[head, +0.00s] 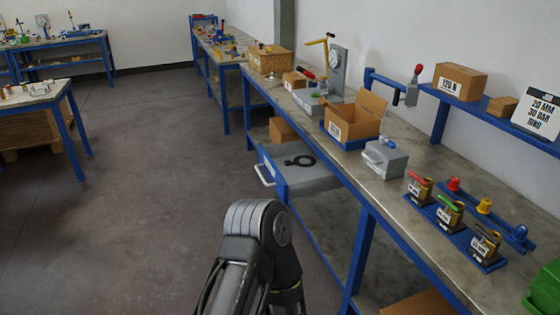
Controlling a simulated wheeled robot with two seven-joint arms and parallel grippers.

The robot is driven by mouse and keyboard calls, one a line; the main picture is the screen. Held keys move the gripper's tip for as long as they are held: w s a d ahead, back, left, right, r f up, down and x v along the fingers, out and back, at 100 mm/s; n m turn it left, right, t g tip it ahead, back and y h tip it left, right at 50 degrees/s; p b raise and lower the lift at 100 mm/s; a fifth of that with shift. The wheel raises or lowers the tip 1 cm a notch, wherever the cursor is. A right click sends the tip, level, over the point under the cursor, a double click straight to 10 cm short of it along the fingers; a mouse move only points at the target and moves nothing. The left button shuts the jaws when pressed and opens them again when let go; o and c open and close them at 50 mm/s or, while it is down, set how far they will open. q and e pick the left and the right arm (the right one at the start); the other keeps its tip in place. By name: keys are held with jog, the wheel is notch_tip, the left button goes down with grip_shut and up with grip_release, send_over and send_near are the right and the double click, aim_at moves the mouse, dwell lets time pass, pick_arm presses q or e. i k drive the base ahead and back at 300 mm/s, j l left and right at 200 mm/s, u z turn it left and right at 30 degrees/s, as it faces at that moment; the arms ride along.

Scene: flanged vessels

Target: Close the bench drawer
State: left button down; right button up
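The bench drawer (320,182) is grey with a blue front and stands pulled out from under the bench, over the aisle. Its pale bar handle (264,175) is on the front face, at the left. A black ring-shaped piece (300,161) lies in the drawer. The inner end of the drawer is hidden under the bench top. Neither of my grippers is in view. A dark jointed link of one of my arms rises at the bottom middle, below the drawer in the picture, with no fingers showing.
The long bench (400,205) with blue legs runs along the right wall. It holds an open carton (355,118), a grey box (385,158) and labelled blocks on a blue rack (447,215). Floor (150,210) left of the drawer is clear. Another table (40,95) stands at left.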

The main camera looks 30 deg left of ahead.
aim_at(289, 182)
jog(key=i+j, duration=0.15)
jog(key=j, duration=0.25)
jog(key=i+j, duration=0.2)
jog(key=j, duration=0.15)
jog(key=i+j, duration=0.15)
jog(key=j, duration=0.25)
jog(key=i+j, duration=0.2)
jog(key=j, duration=0.2)
